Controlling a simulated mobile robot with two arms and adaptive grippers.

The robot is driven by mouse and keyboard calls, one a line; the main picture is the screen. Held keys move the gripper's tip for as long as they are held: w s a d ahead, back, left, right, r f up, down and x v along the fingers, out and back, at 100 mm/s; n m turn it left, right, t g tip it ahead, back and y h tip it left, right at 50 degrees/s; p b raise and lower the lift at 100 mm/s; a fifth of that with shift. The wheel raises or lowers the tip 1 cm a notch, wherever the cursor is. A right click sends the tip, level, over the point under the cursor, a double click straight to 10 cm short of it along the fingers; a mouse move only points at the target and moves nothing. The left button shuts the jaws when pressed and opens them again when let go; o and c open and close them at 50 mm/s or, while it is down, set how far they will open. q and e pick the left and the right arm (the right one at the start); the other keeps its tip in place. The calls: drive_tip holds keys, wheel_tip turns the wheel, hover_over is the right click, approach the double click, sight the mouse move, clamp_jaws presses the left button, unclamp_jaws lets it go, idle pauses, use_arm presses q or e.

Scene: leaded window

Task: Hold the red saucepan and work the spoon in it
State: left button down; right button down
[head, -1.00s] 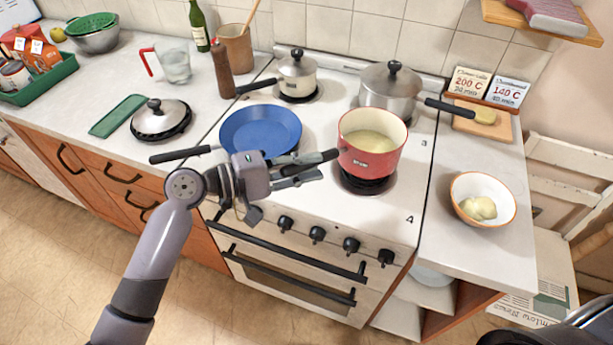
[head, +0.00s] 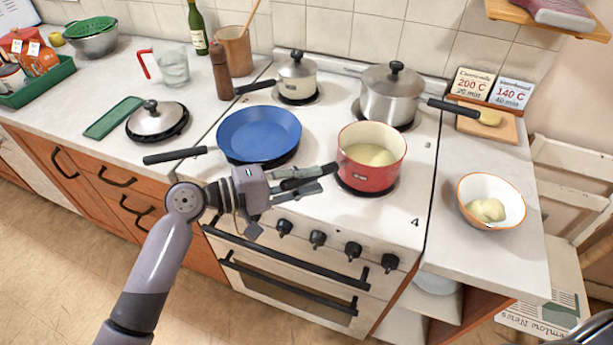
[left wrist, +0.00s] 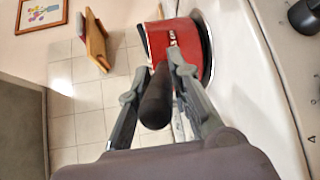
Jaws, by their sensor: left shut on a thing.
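The red saucepan (head: 370,178) is at the front right burner of the white stove, with pale yellowish contents inside. Its dark handle points left. My left gripper (head: 310,177) is shut on this handle; in the left wrist view the handle (left wrist: 157,98) lies between the two fingers, with the red pan wall (left wrist: 178,45) beyond. I see no spoon in the saucepan. A wooden spoon-like handle (head: 252,14) sticks out of the brown crock (head: 237,52) at the back. My right gripper is not in view.
A blue frying pan (head: 259,133) sits left of the saucepan, its handle pointing left. A white bowl (head: 492,202) with a pale lump stands on the right counter. Knobs line the stove front.

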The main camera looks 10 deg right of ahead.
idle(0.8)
use_arm(q)
drive_tip(key=c, duration=1.4)
unclamp_jaws()
drive_tip(key=shift+f, duration=0.1)
drive_tip(key=shift+s+f, duration=0.1)
drive_tip(key=shift+f, duration=0.15)
drive_tip(key=s+a+r, duration=0.1)
drive_tip(key=a+r, duration=0.1)
drive_tip(key=a, duration=1)
drive_tip(key=shift+s, duration=0.35)
